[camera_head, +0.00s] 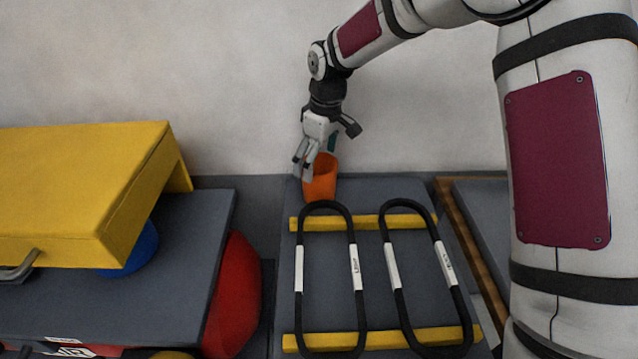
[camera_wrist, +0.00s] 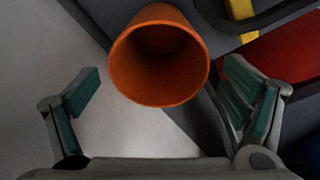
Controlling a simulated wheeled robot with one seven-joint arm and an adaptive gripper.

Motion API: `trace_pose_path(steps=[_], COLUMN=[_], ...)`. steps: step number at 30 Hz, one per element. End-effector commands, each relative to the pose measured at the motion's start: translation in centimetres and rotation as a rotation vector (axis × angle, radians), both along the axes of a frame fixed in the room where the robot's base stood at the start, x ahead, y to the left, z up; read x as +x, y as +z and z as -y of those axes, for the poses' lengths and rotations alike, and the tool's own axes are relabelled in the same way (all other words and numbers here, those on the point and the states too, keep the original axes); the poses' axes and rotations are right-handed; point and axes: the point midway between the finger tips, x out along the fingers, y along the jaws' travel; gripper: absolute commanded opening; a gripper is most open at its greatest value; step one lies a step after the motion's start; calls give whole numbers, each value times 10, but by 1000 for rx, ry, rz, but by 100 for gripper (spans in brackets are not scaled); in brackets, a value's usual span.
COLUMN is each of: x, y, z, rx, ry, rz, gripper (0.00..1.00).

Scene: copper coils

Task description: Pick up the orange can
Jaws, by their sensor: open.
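The orange can (camera_head: 321,182) stands upright at the far end of the grey surface, near the wall. In the wrist view the can (camera_wrist: 124,70) shows its open, empty-looking top, above and between the fingertips in the picture. My gripper (camera_head: 306,168) is at the can's upper left side in the head view, with its fingers pointing down. In the wrist view my gripper (camera_wrist: 176,92) has its two green-padded fingers spread wide, with nothing between the pads. I cannot tell whether a finger touches the can.
Two black coil loops (camera_head: 328,207) lie on yellow bars (camera_head: 370,222) just in front of the can. A yellow box-like cover (camera_head: 75,185), a blue round object (camera_head: 138,252) and a red rounded object (camera_head: 235,298) are at left. The wall (camera_head: 230,80) is close behind.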

Motion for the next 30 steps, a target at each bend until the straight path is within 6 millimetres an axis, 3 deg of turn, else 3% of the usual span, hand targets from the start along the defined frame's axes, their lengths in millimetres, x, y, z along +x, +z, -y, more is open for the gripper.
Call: trace_pose_path(steps=[10, 20, 27, 30], x=[1, 2, 2, 2], y=[-44, -51, -51, -51], z=[-1, -1, -1, -1], rx=[-1, -1, -1, -1], ry=[1, 1, 0, 0], rz=[-3, 0, -1, -1], gripper=[92, 92, 40, 38])
